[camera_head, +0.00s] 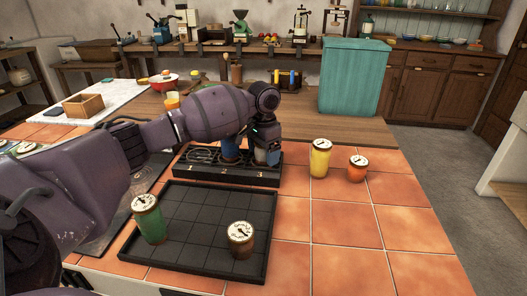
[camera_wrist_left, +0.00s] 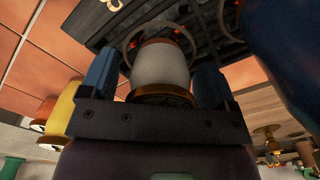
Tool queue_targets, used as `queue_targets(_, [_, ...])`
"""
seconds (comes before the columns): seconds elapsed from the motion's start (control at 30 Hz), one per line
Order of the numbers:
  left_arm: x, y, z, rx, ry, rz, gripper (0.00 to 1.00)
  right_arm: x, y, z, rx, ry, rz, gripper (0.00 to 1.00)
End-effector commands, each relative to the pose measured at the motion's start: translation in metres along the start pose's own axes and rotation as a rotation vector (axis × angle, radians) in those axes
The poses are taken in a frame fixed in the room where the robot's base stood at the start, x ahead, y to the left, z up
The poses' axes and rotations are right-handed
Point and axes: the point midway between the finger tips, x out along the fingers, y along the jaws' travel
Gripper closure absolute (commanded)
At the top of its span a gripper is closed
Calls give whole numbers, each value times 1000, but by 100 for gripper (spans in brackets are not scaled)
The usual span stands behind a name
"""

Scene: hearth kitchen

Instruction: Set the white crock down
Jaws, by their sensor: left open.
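The white crock (camera_wrist_left: 162,64) stands between the fingers of my left gripper (camera_wrist_left: 154,72) in the left wrist view, its brown lid rim near the palm. Its far end is at a ring of the black numbered rack (camera_head: 226,176), by the number 3. In the head view my left gripper (camera_head: 266,153) points down over the rack's right end and largely hides the crock. The gripper is open around the crock. A blue crock (camera_head: 230,150) stands just left of it, at number 2. My right gripper is not in view.
A black tray (camera_head: 198,246) in front holds a green crock (camera_head: 149,221) and a brown crock (camera_head: 240,241). A yellow crock (camera_head: 320,159) and an orange crock (camera_head: 356,169) stand right of the rack. A teal box (camera_head: 352,78) stands behind. The front-right tiles are clear.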

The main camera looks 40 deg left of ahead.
Motion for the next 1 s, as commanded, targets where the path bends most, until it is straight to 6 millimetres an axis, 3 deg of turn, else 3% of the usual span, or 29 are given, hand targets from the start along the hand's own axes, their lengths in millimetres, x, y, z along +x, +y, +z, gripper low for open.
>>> queue_targets(0.17, [-21, 0, 0, 0, 6, -1, 18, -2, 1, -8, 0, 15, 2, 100])
queue_targets(0.33, [-56, 0, -1, 0, 11, -1, 18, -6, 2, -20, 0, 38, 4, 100])
queue_targets(0.6, [-103, 0, 0, 0, 8, -1, 18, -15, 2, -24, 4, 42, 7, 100])
queue_targets(0.8, [-120, 0, 0, 1, 3, 0, 18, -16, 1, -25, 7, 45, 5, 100])
queue_targets(1.0, [-122, 0, 0, 1, 0, 1, 18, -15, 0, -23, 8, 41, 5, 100])
